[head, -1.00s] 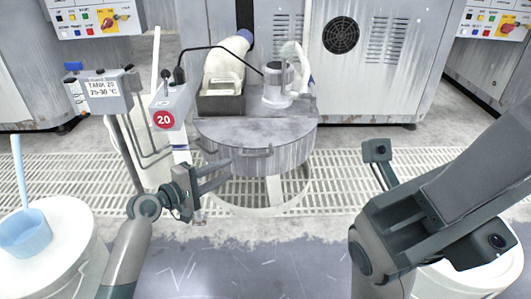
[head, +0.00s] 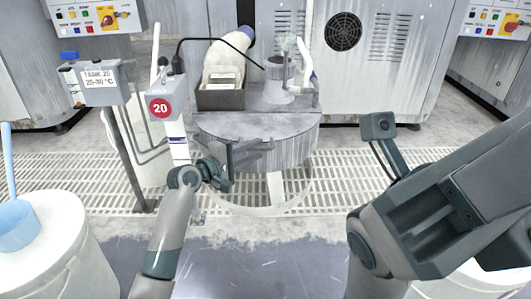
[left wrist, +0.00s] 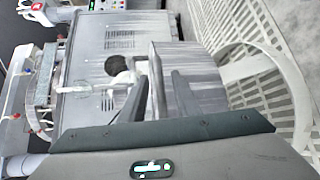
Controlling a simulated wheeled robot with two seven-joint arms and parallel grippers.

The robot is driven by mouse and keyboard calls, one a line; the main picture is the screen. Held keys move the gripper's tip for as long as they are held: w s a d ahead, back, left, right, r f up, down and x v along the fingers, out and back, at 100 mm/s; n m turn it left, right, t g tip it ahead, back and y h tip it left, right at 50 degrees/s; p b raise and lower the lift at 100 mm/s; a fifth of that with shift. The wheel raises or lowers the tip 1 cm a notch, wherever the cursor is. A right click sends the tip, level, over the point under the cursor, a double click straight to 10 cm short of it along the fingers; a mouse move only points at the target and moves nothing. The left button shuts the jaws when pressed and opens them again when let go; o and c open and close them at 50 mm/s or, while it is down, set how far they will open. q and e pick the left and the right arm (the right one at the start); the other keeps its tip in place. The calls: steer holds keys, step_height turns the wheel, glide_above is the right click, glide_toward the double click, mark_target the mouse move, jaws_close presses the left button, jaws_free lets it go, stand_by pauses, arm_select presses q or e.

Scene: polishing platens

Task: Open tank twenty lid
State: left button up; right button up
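The tank twenty lid (head: 290,128) is a flat grey disc lying level on a round grey tank (head: 297,150) in the head view. A red "20" tag (head: 160,107) stands at its left. My left gripper (head: 250,156) is at the front edge of the lid, where the bar handle is, and partly hides the handle. In the left wrist view, my fingers (left wrist: 160,88) are apart, with a grey upright bar that looks like the handle (left wrist: 156,75) between them. Whether they touch it is unclear. My right arm is at the right; its fingers do not show.
A dark box (head: 220,100) and a grey cylindrical fitting (head: 280,75) stand behind the lid. Floor grating surrounds the tank.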

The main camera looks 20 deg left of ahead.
arm_select(q)
steer(key=shift+b+x, duration=1.15)
steer(key=shift+x, duration=1.45)
jaws_close()
